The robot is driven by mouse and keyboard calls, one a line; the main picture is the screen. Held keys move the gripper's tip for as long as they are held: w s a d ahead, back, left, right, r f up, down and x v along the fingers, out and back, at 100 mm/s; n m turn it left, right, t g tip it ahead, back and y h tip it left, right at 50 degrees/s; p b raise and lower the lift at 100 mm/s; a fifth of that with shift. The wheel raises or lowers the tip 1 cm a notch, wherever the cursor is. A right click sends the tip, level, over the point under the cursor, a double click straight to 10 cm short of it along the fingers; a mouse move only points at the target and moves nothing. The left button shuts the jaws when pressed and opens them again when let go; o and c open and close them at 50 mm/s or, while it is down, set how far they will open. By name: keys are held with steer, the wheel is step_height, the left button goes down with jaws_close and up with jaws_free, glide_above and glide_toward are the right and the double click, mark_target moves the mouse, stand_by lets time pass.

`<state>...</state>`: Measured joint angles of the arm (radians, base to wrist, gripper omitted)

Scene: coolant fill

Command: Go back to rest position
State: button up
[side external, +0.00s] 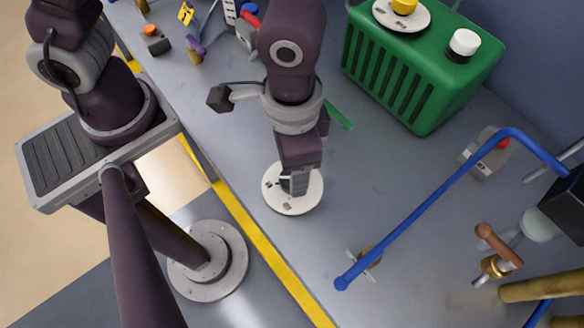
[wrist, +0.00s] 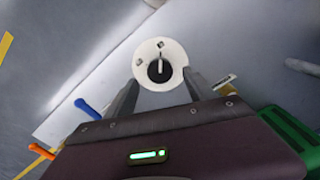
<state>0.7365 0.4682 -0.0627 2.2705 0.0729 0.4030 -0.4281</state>
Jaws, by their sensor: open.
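My gripper (side external: 294,186) points down over a round white disc (side external: 293,204) on the grey bench, near its yellow-striped edge. The white disc (wrist: 160,48) lies beyond and between the fingertips, with a dark round centre and a small pale upright piece. My gripper hides part of the disc in the side view. I cannot tell whether the fingers touch it.
A green ribbed tank (side external: 400,75) with a yellow knob (side external: 404,6) and a white cap (side external: 464,42) stands at the upper right. A blue pipe (side external: 430,205) rises on the right near a copper-coloured fitting (side external: 497,245). Small tools (side external: 192,48) lie at the upper left.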

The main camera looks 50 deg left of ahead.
steer(key=shift+r, duration=1.45)
steer(key=shift+a+r, duration=0.1)
steer(key=shift+r, duration=0.05)
steer(key=w+a+r+n+t, duration=0.2)
steer(key=a+r+n+t, duration=0.15)
steer(key=a+r, duration=1.05)
steer(key=s+a+r+n+t, duration=0.1)
steer(key=s+a+r+t, duration=0.1)
steer(key=s+a, duration=0.3)
steer(key=shift+r, duration=0.4)
